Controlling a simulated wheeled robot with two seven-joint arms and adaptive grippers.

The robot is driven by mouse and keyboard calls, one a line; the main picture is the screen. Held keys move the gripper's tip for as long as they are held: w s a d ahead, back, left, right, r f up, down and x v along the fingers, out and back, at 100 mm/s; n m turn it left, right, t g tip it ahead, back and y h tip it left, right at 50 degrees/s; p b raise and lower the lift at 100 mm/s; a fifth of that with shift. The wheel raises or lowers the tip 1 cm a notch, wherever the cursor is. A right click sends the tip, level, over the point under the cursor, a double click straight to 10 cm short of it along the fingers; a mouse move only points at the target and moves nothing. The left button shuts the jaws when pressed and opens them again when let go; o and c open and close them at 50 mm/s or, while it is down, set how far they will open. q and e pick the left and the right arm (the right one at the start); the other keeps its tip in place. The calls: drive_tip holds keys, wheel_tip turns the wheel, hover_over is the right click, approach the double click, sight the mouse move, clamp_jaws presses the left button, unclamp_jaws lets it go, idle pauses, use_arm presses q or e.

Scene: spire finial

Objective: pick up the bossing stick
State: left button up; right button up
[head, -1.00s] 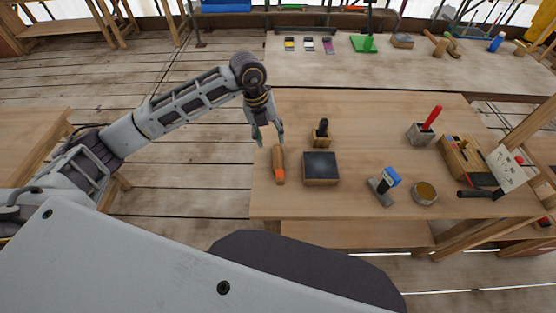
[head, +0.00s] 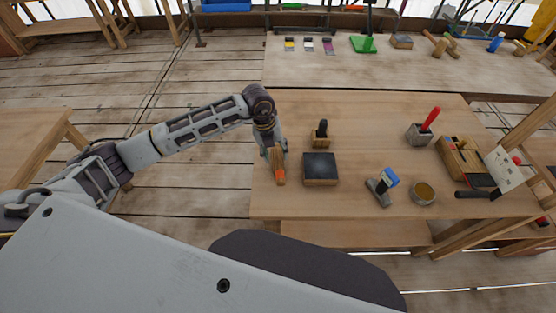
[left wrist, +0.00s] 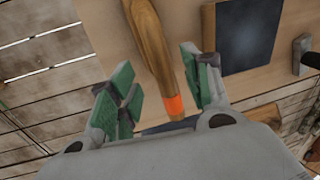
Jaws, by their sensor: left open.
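The bossing stick (head: 279,165), a wooden stick with an orange band, lies near the left edge of the workbench. It also shows in the left wrist view (left wrist: 153,45), running between the fingers with its orange band near the fingertips. My left gripper (head: 274,149) is over the stick's far part in the head view. In the left wrist view the green-padded fingers (left wrist: 160,97) are open, one on each side of the stick, with gaps to it. Whether the fingers are down at bench height is hard to tell. My right gripper is not in view.
A dark square block (head: 320,168) lies just right of the stick, with a small dark-handled tool (head: 320,133) behind it. A blue-topped tool (head: 383,185), a round tin (head: 423,193) and a wooden tool box (head: 463,160) stand farther right. The front left of the bench (head: 285,205) is clear.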

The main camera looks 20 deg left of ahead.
sight(278, 159)
use_arm(q)
drive_tip(key=shift+f, duration=0.15)
drive_tip(key=shift+d+f+p, duration=0.3)
drive_tip(key=shift+f+p, duration=0.1)
drive_tip(key=shift+f, duration=0.45)
drive_tip(key=shift+w+d+f+p, duration=0.1)
drive_tip(key=shift+d+f+p, duration=0.1)
drive_tip(key=shift+f, duration=0.6)
drive_tip(key=shift+d+f+p, duration=0.1)
drive_tip(key=shift+f+p, duration=0.05)
drive_tip(key=shift+f, duration=0.65)
clamp_jaws()
